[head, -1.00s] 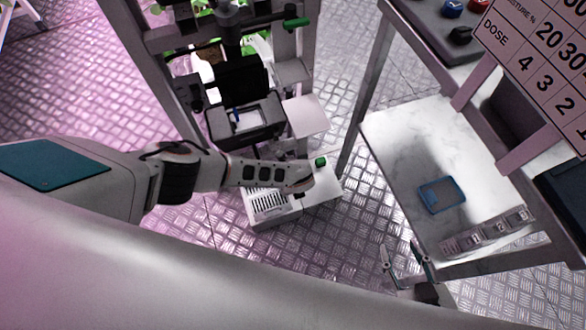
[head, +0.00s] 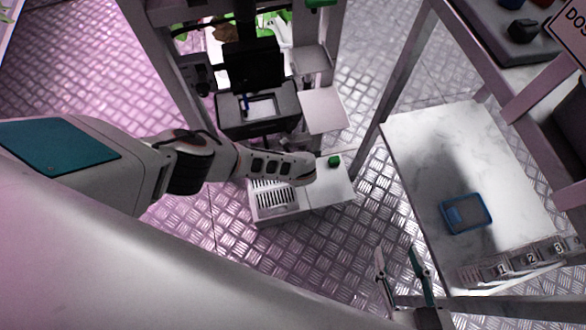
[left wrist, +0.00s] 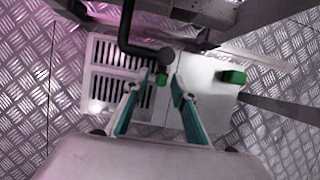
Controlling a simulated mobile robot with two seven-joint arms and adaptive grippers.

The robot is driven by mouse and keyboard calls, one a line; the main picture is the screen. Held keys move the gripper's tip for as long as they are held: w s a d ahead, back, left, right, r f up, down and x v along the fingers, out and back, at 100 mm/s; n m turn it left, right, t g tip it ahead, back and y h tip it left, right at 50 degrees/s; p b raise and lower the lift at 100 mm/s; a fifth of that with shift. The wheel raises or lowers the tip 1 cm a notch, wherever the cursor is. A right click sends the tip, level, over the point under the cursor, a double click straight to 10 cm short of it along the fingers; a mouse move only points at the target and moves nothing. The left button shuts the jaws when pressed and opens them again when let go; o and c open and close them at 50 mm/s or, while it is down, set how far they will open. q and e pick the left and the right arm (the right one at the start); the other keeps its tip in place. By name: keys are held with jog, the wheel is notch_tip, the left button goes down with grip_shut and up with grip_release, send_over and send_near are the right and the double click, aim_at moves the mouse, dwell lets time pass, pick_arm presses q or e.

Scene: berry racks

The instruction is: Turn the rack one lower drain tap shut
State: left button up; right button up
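In the left wrist view, a black pipe (left wrist: 140,48) comes down from the rack to a round end. In the head view my left gripper (head: 300,168) reaches low beside the rack (head: 167,65) and hides this tap. My right gripper (head: 396,252) is open and empty at the lower right.
A white floor box (head: 330,190) with a slotted grille lies below; a green block (head: 334,161) is on its right half. Another green handle (head: 320,3) is at the top. A marble-topped table (head: 420,130) with a blue-rimmed tray (head: 449,228) stands right.

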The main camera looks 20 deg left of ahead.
pick_arm(q)
jog(key=shift+r, duration=0.1)
jog(key=shift+c, duration=0.2)
grip_shut()
jog(key=g+y+b, duration=0.1)
jog(key=b, duration=0.1)
jog(key=g+y+b, duration=0.1)
jog(key=y+b, duration=0.1)
jog(key=m+y+b, duration=0.1)
jog(key=b, duration=0.2)
jog(key=shift+w+d+f+g+y, duration=0.2)
jog(key=shift+w+d+g+y, duration=0.05)
jog(key=shift+d+g+y, duration=0.15)
pick_arm(e)
jog(key=s+a+m+y, duration=0.1)
jog(key=a+m, duration=0.5)
jog(key=a, duration=0.1)
jog(key=shift+t+y, duration=0.3)
jog(key=shift+t, duration=0.1)
jog(key=shift+a, duration=0.1)
pick_arm(q)
jog(key=shift+o, duration=0.2)
grip_release()
